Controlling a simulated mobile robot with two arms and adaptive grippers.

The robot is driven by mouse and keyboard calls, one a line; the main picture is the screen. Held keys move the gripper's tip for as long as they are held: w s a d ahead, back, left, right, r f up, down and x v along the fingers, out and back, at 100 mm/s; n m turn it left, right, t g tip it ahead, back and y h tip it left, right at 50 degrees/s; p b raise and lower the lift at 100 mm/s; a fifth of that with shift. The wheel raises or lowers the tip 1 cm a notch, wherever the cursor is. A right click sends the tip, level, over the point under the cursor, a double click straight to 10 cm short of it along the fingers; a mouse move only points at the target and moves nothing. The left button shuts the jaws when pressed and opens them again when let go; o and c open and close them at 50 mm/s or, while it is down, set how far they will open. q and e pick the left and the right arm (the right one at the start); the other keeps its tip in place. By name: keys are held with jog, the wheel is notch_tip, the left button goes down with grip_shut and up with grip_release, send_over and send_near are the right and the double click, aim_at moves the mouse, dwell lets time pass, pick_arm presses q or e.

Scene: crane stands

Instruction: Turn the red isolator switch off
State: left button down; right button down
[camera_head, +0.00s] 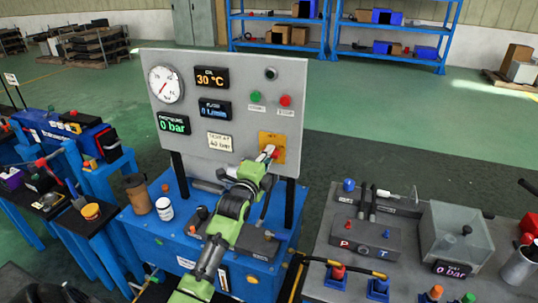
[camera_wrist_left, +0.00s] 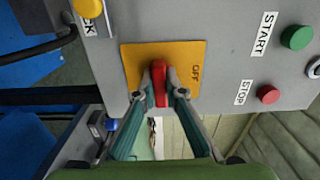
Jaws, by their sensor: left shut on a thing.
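The red isolator switch handle (camera_wrist_left: 159,84) sits on a square yellow plate (camera_wrist_left: 130,58) on the grey panel. In the head view the yellow plate (camera_head: 278,141) is at the panel's lower right, with the red handle (camera_head: 269,151) partly covered by my gripper. My left gripper (camera_wrist_left: 162,92) is shut on the handle, with one finger on each side of it. In the wrist view the OFF label (camera_wrist_left: 195,73) lies to the right of the handle, and the handle runs up and down the picture. My left gripper (camera_head: 266,160) also shows in the head view. My right gripper is not seen.
A green START button (camera_head: 256,97) and red STOP button (camera_head: 285,101) are above the plate. A gauge (camera_head: 166,84) and displays fill the panel's left. The blue bench (camera_head: 150,225) carries jars and fittings. A grey table (camera_head: 325,235) with a clear box (camera_head: 456,230) stands right.

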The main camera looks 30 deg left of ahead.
pick_arm(q)
jog(key=n+p, duration=0.1)
jog(key=n, duration=0.3)
jog(key=shift+p, duration=0.3)
jog(key=n+p, duration=0.1)
jog(key=n, duration=0.3)
jog(key=shift+n, duration=0.4)
jog(key=n+p, duration=0.1)
jog(key=n, duration=0.3)
jog(key=shift+n, duration=0.3)
jog(key=n+p, duration=0.1)
jog(key=n, duration=0.3)
jog(key=shift+n, duration=0.3)
jog(key=c, duration=2.1)
grip_release()
